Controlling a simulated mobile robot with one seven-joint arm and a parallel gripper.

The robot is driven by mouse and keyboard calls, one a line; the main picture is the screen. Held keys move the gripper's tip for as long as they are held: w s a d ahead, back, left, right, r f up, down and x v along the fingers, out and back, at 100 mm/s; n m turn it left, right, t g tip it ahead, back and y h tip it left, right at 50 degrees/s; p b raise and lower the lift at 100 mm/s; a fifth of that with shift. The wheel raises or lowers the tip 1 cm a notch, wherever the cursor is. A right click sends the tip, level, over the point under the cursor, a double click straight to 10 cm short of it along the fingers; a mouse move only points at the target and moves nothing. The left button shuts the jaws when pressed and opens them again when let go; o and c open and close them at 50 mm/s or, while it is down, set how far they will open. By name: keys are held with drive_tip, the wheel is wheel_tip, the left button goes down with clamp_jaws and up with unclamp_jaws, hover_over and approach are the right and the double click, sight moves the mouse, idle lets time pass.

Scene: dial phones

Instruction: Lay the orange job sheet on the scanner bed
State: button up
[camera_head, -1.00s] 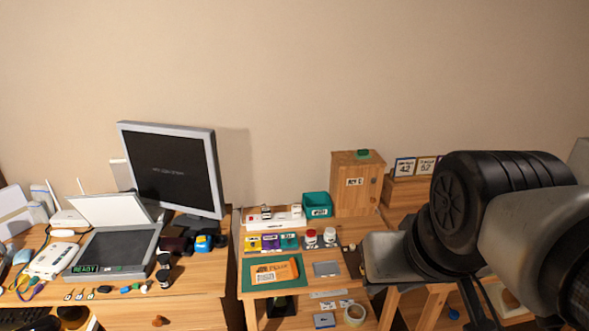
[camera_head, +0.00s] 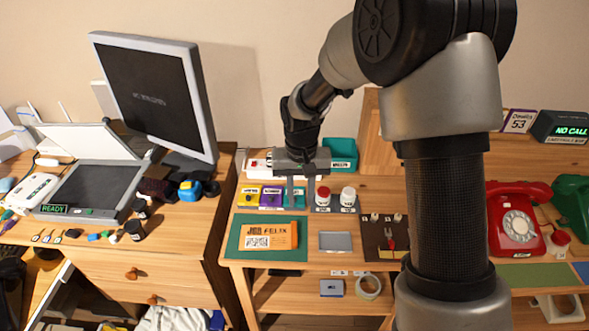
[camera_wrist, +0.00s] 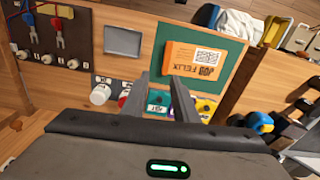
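The orange job sheet (camera_head: 268,236), marked FELIX with a printed code, lies flat on a green mat (camera_head: 236,252) on the middle table. It also shows in the wrist view (camera_wrist: 198,61). The scanner (camera_head: 94,188) stands on the left desk with its white lid raised and its dark bed (camera_head: 92,184) bare; a green READY label shows at its front. My gripper (camera_head: 298,203) points down over the back of the middle table, behind the sheet and apart from it. In the wrist view its fingers (camera_wrist: 163,98) are apart with nothing between them.
Yellow, purple and teal items (camera_head: 270,197) and two small jars (camera_head: 336,199) stand behind the mat. A grey tray (camera_head: 335,242) lies right of it. The monitor (camera_head: 160,95) rises behind the scanner. A red phone (camera_head: 515,222) is at the right. A gap separates desk and middle table.

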hover_over(294, 233)
wheel_tip(294, 233, down, 5)
drive_tip(key=shift+g, duration=0.3)
wheel_tip(294, 233, down, 10)
drive_tip(key=b, duration=0.6)
drive_tip(key=shift+r+b, duration=0.25)
drive_tip(key=shift+b, duration=0.05)
clamp_jaws()
drive_tip(key=shift+r, duration=0.15)
